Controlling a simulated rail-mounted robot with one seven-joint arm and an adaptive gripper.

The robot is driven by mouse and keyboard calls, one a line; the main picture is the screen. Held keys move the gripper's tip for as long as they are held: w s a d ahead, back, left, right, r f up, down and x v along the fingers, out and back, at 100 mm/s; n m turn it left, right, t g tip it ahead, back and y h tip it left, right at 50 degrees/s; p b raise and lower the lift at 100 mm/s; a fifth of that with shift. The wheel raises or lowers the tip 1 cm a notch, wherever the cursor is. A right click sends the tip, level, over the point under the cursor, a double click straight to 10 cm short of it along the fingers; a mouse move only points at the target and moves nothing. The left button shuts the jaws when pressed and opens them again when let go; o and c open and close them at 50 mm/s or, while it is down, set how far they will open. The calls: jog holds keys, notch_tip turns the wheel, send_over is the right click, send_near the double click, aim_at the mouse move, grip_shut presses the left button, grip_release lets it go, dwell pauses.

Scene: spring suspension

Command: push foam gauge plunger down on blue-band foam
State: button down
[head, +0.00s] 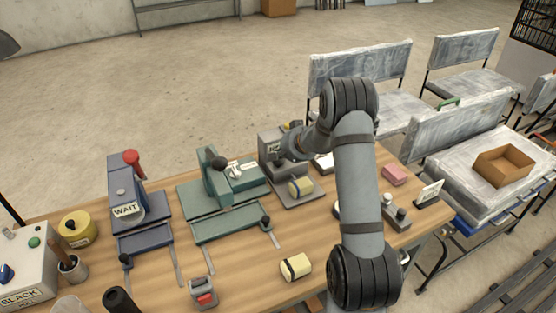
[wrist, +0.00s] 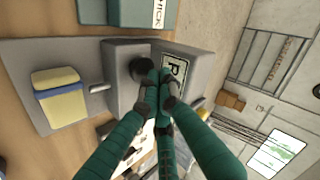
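The grey foam gauge (head: 268,148) stands at the back middle of the bench in the head view. Its upright body (wrist: 120,58) fills the middle of the wrist view. A yellow foam block with a blue band (head: 300,187) lies on its base plate, and the same foam (wrist: 60,98) shows at left in the wrist view. A short light plunger rod (wrist: 98,88) sticks out of the body towards the foam, apparently just short of it. My gripper (wrist: 158,84) has its green fingers drawn together beside a black round knob (wrist: 140,68) on the gauge. Contact with the knob is unclear.
A green fixture (head: 218,185) stands left of the gauge, and a blue one with a WAIT sign (head: 126,209) further left. A cream foam block with a dark band (head: 296,267) lies at the front. A pink block (head: 394,175) lies at right.

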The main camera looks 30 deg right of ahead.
aim_at(280, 160)
jog(key=shift+f+b, duration=0.85)
jog(key=shift+b, duration=0.2)
dwell(0.8)
jog(key=shift+r, duration=0.1)
jog(key=shift+r+p, duration=0.7)
jog(key=shift+r, duration=0.45)
jog(key=shift+r+p, duration=1.65)
jog(key=shift+r, duration=0.9)
jog(key=shift+f, duration=0.1)
notch_tip(280, 160, down, 3)
jog(key=shift+f+b, duration=0.1)
jog(key=shift+b, duration=1.1)
jog(key=r+p, duration=0.1)
jog(key=p, duration=0.2)
jog(key=shift+r, duration=0.3)
jog(key=p, duration=0.3)
